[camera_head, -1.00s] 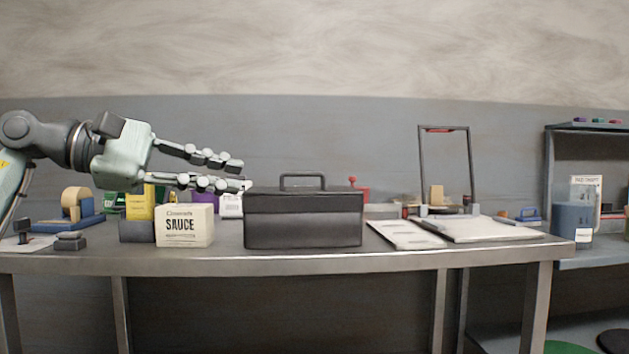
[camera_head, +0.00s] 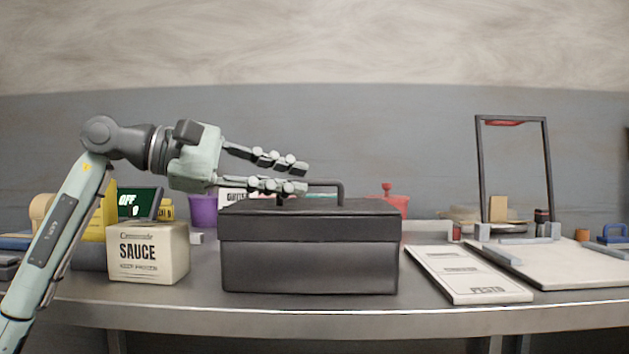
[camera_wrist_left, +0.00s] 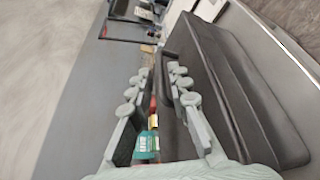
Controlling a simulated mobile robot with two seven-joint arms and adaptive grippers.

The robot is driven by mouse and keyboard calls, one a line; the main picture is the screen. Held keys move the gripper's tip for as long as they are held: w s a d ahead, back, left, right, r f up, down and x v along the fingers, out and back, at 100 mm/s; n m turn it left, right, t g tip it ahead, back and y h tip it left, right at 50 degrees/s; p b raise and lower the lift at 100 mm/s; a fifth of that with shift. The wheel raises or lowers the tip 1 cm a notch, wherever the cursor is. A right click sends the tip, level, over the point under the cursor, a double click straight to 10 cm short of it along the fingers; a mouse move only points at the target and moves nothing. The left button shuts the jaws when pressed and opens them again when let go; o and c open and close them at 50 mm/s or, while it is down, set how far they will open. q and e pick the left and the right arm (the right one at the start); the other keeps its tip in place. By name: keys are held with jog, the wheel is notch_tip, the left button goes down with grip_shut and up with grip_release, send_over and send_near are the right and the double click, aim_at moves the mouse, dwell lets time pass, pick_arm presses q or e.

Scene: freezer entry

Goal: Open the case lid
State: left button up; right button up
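The dark grey case (camera_head: 309,262) stands on the table with its lid (camera_head: 245,222) shut and a handle (camera_head: 342,190) on top. The case also shows in the left wrist view (camera_wrist_left: 240,90), along the right side. My left gripper (camera_head: 305,178) is open, its two fingers apart one above the other, reaching in from the left over the lid. Its fingertips are at the left part of the handle. Whether the lower finger touches the handle or lid I cannot tell. In the left wrist view, the fingers (camera_wrist_left: 158,78) are apart with nothing clearly held. My right gripper is not in view.
A sauce box (camera_head: 148,254) stands left of the case. A white board marked PESTO (camera_head: 465,275) lies right of it, beside a tray and a dark upright frame (camera_head: 548,165). Red and purple containers (camera_head: 203,210) stand behind.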

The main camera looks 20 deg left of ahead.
aim_at(304, 181)
pick_arm(q)
jog(key=shift+x, duration=2.1)
jog(key=shift+a, duration=0.1)
grip_shut()
